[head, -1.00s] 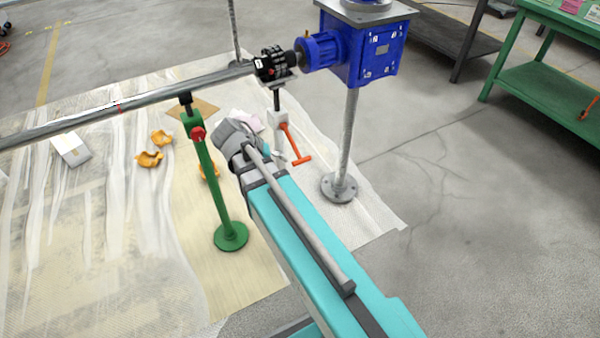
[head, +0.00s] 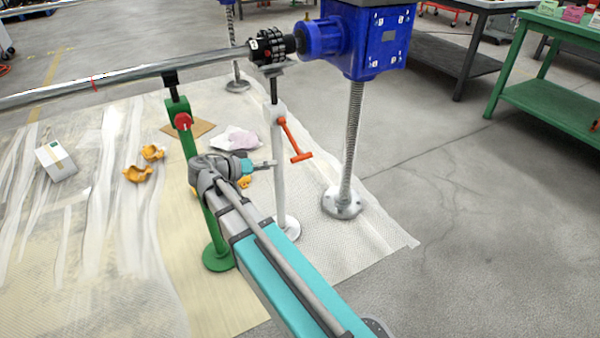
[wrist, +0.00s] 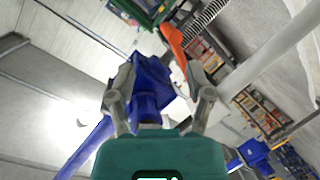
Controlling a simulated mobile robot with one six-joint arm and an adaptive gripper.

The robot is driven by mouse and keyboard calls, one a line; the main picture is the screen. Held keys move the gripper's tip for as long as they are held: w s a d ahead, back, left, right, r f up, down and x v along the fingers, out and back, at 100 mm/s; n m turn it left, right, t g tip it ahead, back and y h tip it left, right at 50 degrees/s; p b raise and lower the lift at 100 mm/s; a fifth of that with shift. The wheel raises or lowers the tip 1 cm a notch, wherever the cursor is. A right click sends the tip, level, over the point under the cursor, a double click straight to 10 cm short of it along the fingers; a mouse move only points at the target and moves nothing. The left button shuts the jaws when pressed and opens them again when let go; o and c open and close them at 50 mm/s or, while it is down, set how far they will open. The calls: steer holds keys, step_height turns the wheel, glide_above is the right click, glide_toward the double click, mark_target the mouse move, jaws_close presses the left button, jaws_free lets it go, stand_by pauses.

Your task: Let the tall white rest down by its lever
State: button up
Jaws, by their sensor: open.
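The tall white rest (head: 279,185) stands upright right of the green rest (head: 210,225). Its dark stem rises to a grey head just under the black coupling (head: 268,47); contact there is hard to tell. Its orange lever (head: 294,140) slants down to the right and ends in a crossbar. My gripper (head: 268,165) is open and empty, left of the white post and below the lever's upper end. In the wrist view, my gripper (wrist: 160,75) has its fingers apart, and the orange lever (wrist: 174,42) shows near the right fingertip, seemingly beyond it.
A long steel shaft (head: 130,83) runs from the coupling to the left. A blue gearbox (head: 378,40) stands right on a threaded post (head: 352,140). The green rest with a red knob (head: 182,121) stands close beside my arm. Orange pieces (head: 138,174) and a white box (head: 56,161) lie left.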

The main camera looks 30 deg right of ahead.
mark_target(299, 159)
steer(key=f+h+b, duration=0.1)
steer(key=b, duration=0.1)
steer(key=w+a+f+m+h+b, duration=0.1)
steer(key=b, duration=0.1)
steer(key=w+a+f+m+h+b, duration=0.1)
steer(key=b, duration=0.1)
steer(key=shift+f+b, duration=0.15)
steer(key=shift+b, duration=0.2)
steer(key=shift+d, duration=0.2)
steer(key=shift+w+d, duration=0.15)
steer(key=shift+d, duration=3.2)
steer(key=shift+w+d, duration=0.1)
steer(key=shift+d, duration=3.25)
jaws_close()
steer(key=shift+a, duration=0.1)
